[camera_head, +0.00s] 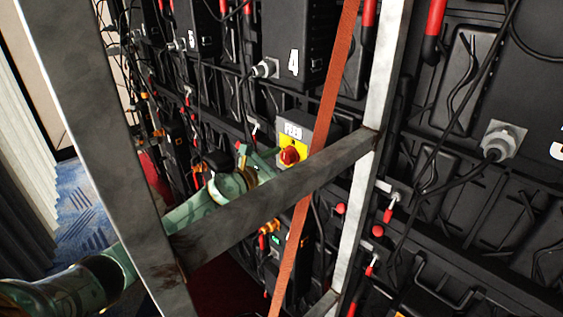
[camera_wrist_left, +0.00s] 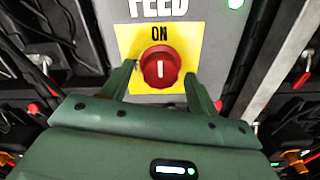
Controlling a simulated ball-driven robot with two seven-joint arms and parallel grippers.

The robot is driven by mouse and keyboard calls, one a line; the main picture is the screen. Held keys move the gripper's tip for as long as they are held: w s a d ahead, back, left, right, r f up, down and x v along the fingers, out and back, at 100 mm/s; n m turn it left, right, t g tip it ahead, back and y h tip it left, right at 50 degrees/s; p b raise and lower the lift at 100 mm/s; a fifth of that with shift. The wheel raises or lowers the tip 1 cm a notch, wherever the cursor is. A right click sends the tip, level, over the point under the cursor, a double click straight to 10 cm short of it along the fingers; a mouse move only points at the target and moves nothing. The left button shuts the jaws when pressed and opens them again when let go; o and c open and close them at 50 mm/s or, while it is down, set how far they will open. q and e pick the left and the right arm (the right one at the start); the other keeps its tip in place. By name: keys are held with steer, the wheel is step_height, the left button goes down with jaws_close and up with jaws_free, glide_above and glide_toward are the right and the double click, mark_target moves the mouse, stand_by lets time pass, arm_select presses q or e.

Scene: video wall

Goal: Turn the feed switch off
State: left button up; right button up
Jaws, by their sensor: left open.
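The feed switch is a red rotary knob on a yellow plate marked ON, under the word FEED on a grey box. In the head view the knob (camera_head: 289,155) is beyond the metal frame. In the left wrist view the knob (camera_wrist_left: 160,68) has its white mark upright, toward ON. My left gripper (camera_wrist_left: 160,80) is open, with one green finger on each side of the knob's lower part; I cannot tell whether they touch it. In the head view my left gripper (camera_head: 262,158) reaches the switch from the left, partly hidden by a metal bar. My right gripper is not in view.
A grey metal upright (camera_head: 95,130) and a diagonal bar (camera_head: 270,190) stand between the head camera and the wall. An orange strap (camera_head: 328,115) hangs right of the switch. Black panels with cables and red-handled fittings surround it.

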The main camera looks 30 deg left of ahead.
arm_select(q)
steer(key=c, duration=1)
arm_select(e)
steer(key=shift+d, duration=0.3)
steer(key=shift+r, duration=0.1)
arm_select(q)
steer(key=n+p, duration=0.1)
steer(key=n, duration=0.3)
steer(key=shift+r+n+p, duration=0.1)
steer(key=shift+n+p, duration=0.25)
steer(key=shift+n, duration=0.05)
steer(key=n+p, duration=0.1)
steer(key=n, duration=0.3)
steer(key=shift+s+d+n+p, duration=0.1)
steer(key=shift+n+p, duration=0.2)
steer(key=n+p, duration=0.2)
steer(key=n, duration=0.3)
steer(key=shift+n+p, duration=0.7)
steer(key=shift+n, duration=1.1)
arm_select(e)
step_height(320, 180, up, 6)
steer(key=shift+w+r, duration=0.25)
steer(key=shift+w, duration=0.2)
